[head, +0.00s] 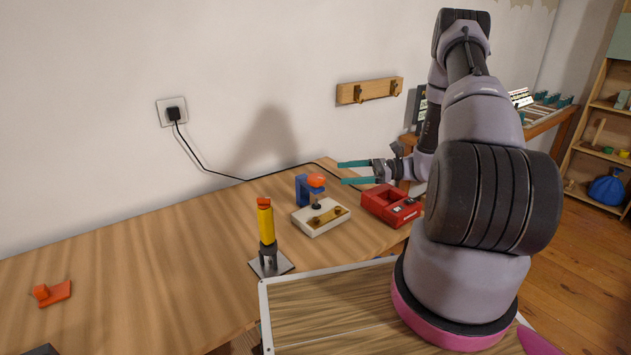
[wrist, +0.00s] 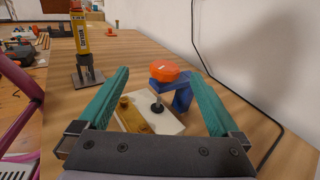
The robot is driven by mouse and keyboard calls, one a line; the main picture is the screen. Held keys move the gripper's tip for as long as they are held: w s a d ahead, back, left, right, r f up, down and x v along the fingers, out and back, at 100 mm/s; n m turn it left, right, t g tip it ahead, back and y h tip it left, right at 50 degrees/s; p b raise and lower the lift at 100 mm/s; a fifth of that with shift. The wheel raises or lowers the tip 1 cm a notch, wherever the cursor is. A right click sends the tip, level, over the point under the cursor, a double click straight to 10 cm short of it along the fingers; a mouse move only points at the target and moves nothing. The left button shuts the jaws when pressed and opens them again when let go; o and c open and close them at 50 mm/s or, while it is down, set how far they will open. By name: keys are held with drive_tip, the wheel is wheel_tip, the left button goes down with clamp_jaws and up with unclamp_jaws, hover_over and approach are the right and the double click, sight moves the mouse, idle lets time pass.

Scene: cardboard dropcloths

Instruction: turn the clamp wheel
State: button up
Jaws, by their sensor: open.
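In the wrist view the wheel lies between the lines of the fingers (wrist: 162,95), apart from both.
A yellow tool with an orange top (head: 265,222) stands on a metal plate to the left. A red box (head: 391,206) sits right of the clamp, close below my gripper. A black cable (head: 215,172) runs along the wall side.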

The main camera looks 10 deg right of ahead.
sight(316, 180)
drive_tip(key=shift+m+t+y, duration=0.3)
drive_tip(key=shift+m+t, duration=0.5)
drive_tip(key=shift+t, duration=0.1)
drive_tip(key=w+a+f, duration=0.1)
drive_tip(key=a, duration=0.2)
drive_tip(key=w+a+f, duration=0.1)
drive_tip(key=a, duration=0.2)
drive_tip(key=w+a+f, duration=0.1)
drive_tip(key=a, duration=0.2)
drive_tip(key=shift+w+a, duration=0.1)
drive_tip(key=shift+a, duration=0.15)
drive_tip(key=c, duration=1.4)
drive_tip(key=shift+o, duration=0.2)
drive_tip(key=shift+m+t, duration=0.3)
drive_tip(key=shift+t, duration=0.1)
drive_tip(key=m+t+h, duration=0.2)
drive_tip(key=m+t, duration=0.1)
drive_tip(key=m+t+h, duration=0.2)
drive_tip(key=t+h, duration=0.1)
drive_tip(key=t, duration=0.1)
drive_tip(key=shift+f+m+t, duration=0.1)
drive_tip(key=shift+m+t, duration=0.2)
drive_tip(key=shift+m, duration=0.1)
drive_tip(key=m+t+h, duration=0.2)
drive_tip(key=h, duration=0.1)
drive_tip(key=m+t+h, duration=0.2)
drive_tip(key=m+h, duration=0.1)
drive_tip(key=h, duration=0.1)
drive_tip(key=shift+d, duration=0.1)
